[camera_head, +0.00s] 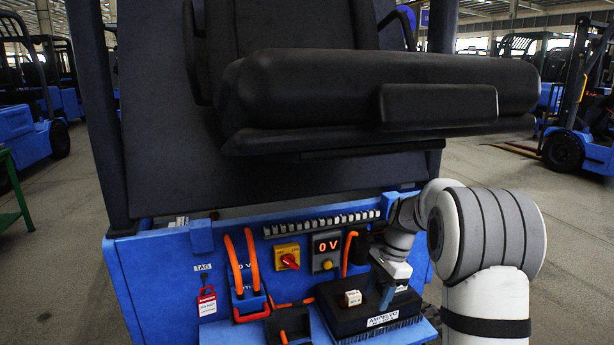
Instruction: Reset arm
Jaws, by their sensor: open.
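My arm reaches in from the right, its white and grey links (490,240) filling the right of the view. My gripper (388,296) points down at the black labelled box (340,318), near its right side. Its jaws are small and dark here, and I see nothing held in them. A small white block (352,298) shows on top of the box, left of the gripper. I cannot tell whether the fingers touch the box.
A blue forklift body (150,290) holds a red-yellow switch (287,257), a display (326,245) reading 0 V, orange cables (252,258) and a red tag (207,302). A black seat (370,95) overhangs the compartment above my gripper. Other forklifts (585,110) stand behind; open floor lies left and right.

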